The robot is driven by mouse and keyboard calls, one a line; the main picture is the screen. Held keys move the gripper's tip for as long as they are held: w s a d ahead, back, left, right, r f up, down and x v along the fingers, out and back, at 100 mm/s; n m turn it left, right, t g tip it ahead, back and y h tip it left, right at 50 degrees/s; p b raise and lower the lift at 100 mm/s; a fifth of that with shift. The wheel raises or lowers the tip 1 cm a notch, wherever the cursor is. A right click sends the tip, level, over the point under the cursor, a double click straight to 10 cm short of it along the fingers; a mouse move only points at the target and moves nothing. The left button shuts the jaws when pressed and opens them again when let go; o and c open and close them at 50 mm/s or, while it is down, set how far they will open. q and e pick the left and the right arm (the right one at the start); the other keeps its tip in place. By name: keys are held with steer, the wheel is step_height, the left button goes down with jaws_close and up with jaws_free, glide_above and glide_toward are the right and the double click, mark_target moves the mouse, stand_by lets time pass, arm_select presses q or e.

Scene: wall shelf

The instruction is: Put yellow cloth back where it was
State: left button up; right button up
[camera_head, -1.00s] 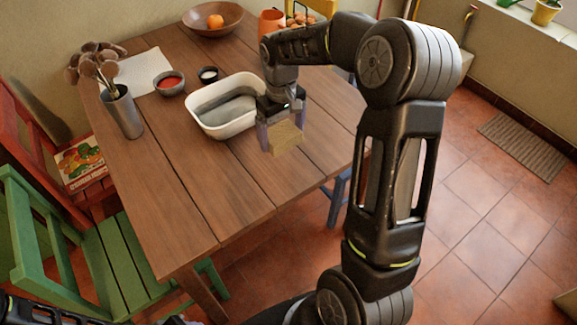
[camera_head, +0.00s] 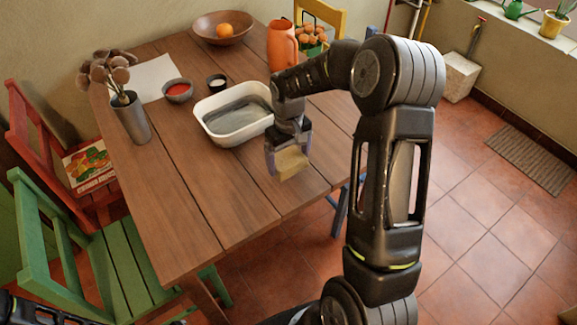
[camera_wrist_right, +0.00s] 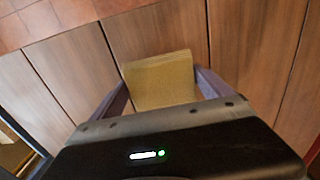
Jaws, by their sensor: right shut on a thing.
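The yellow cloth (camera_head: 290,162) is a small folded block, held between the fingers of my right gripper (camera_head: 288,155). In the right wrist view the cloth (camera_wrist_right: 160,82) sits between the two fingers of the right gripper (camera_wrist_right: 162,92), with table planks behind it. The gripper points down over the right part of the wooden table (camera_head: 210,195); I cannot tell how high the cloth is above it. A white basin (camera_head: 222,142) with grey water-like contents stands just left of the gripper. My left gripper is not in view; only a bit of my left arm shows at the bottom left.
The front of the table is clear. A green chair (camera_head: 125,265) stands at the left.

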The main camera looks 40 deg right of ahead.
mark_target(288, 168)
step_height(288, 168, down, 3)
steer(key=shift+r, duration=0.1)
steer(key=shift+f, duration=0.5)
steer(key=shift+f, duration=0.1)
steer(key=o, duration=1.1)
steer(key=shift+c, duration=0.2)
